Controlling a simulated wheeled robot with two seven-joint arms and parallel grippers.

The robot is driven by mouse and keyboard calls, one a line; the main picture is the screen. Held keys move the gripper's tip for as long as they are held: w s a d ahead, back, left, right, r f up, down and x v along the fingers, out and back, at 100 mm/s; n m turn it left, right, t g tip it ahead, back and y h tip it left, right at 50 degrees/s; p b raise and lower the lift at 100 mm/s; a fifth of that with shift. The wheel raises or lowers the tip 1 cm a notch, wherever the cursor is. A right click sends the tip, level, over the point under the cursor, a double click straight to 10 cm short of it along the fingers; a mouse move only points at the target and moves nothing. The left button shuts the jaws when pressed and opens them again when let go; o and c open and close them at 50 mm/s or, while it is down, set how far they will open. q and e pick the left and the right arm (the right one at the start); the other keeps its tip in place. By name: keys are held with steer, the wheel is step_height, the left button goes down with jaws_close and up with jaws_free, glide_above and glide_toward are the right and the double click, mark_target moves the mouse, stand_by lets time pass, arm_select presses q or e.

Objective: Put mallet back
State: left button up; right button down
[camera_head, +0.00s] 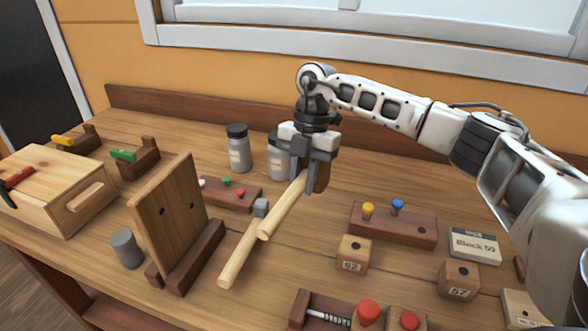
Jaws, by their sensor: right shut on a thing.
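My right gripper (313,187) is shut on the mallet above the middle of the bench. The mallet's pale wooden handle (283,208) slants down to the left from the fingers. My left gripper is not in view.
An upright brown board (170,215) stands left of the mallet, beside a grey cylinder (127,249). Grey jars (239,148) stand behind. A peg block (393,226) and numbered wooden blocks (353,254) are at right. A wooden box (60,190) is at far left.

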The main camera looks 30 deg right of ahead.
steer(key=f+b, duration=0.1)
steer(key=f, duration=0.1)
steer(key=f+b, duration=0.4)
steer(key=shift+s, duration=0.3)
steer(key=shift+f+b, duration=0.65)
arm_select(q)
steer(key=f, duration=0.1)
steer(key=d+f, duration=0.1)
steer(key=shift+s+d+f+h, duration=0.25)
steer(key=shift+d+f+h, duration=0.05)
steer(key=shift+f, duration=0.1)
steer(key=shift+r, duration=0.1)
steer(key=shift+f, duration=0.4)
arm_select(e)
steer(key=shift+f, duration=0.5)
steer(key=c, duration=1.2)
jaws_free()
